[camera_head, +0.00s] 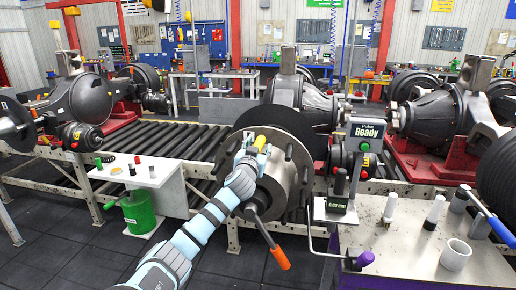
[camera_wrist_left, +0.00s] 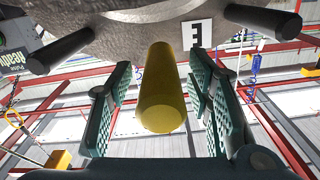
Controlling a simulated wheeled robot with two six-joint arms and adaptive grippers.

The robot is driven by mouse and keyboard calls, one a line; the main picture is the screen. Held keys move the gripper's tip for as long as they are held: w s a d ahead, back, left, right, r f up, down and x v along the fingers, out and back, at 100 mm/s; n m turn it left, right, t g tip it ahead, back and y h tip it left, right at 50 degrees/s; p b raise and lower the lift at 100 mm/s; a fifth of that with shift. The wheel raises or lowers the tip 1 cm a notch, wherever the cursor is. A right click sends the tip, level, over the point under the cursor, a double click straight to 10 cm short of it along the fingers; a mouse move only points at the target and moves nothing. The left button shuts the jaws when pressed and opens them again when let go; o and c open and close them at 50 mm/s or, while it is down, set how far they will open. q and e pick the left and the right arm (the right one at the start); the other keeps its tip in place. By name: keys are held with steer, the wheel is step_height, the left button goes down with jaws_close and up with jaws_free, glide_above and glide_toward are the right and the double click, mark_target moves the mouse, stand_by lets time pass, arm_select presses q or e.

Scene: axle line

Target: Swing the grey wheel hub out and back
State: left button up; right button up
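The grey wheel hub (camera_head: 290,150) is a large round flange with dark studs, at the end of the axle in the middle of the head view. A yellow stud (camera_head: 260,142) sticks out from its upper face. My left gripper (camera_head: 247,150) is at this stud. In the left wrist view the yellow stud (camera_wrist_left: 163,95) stands between the two green finger pads of my left gripper (camera_wrist_left: 162,85), with gaps on both sides. The hub's rough face (camera_wrist_left: 120,25), dark studs and a label "E" also show there. My right gripper is not seen.
A lever with an orange handle (camera_head: 280,257) hangs below the hub. A "Ready" display post (camera_head: 363,145) stands right of it, by a grey bench (camera_head: 400,262) with small parts. A white side table (camera_head: 150,175) and green bucket (camera_head: 138,211) stand left. Rollers (camera_head: 170,138) run behind.

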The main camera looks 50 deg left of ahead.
arm_select(q)
steer(key=shift+s, duration=0.1)
steer(key=v, duration=1.2)
